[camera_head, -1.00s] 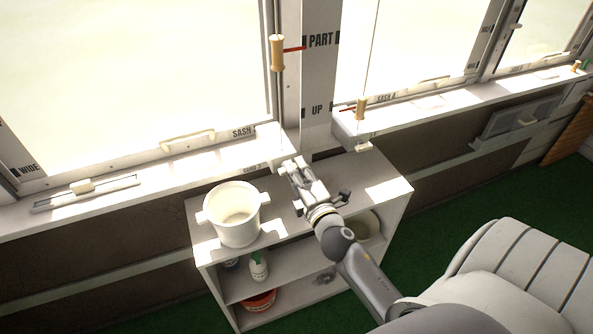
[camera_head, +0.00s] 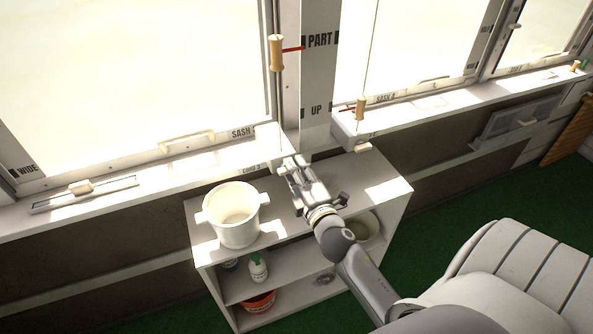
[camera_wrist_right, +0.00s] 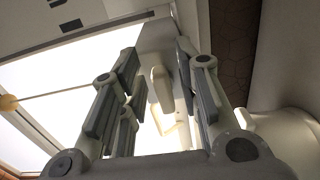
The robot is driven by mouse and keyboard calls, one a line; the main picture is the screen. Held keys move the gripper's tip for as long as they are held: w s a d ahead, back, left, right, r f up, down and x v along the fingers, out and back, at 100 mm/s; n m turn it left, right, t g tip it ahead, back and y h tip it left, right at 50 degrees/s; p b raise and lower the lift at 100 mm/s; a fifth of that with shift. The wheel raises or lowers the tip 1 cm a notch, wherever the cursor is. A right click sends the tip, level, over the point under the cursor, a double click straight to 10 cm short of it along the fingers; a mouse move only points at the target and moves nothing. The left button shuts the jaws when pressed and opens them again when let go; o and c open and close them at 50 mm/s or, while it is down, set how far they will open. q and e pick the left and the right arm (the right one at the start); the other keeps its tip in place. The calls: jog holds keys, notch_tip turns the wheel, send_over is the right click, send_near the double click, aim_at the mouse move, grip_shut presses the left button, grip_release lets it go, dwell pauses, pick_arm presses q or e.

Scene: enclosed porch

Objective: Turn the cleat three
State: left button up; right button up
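My right gripper (camera_head: 289,167) reaches over the low shelf to the sill block below the left window, beside the "CORD 3" label (camera_head: 251,168). In the right wrist view my gripper (camera_wrist_right: 156,78) is open, with one dark-padded finger on each side of a pale cleat lever (camera_wrist_right: 161,88). The lever sits on a white block (camera_wrist_right: 157,42). Gaps show between the lever and both pads. In the head view the gripper largely hides this cleat. A wooden cord pull (camera_head: 276,53) hangs above. My left gripper is not in view.
A white bucket (camera_head: 233,217) stands on the white shelf unit (camera_head: 383,187), left of my right gripper. A second cord pull (camera_head: 360,109) hangs above another cleat (camera_head: 358,147) to the right. A padded seat (camera_head: 520,270) stands front right.

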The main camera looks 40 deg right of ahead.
jog(key=shift+s, duration=0.1)
jog(key=v, duration=0.7)
jog(key=shift+s, duration=0.15)
dwell(0.6)
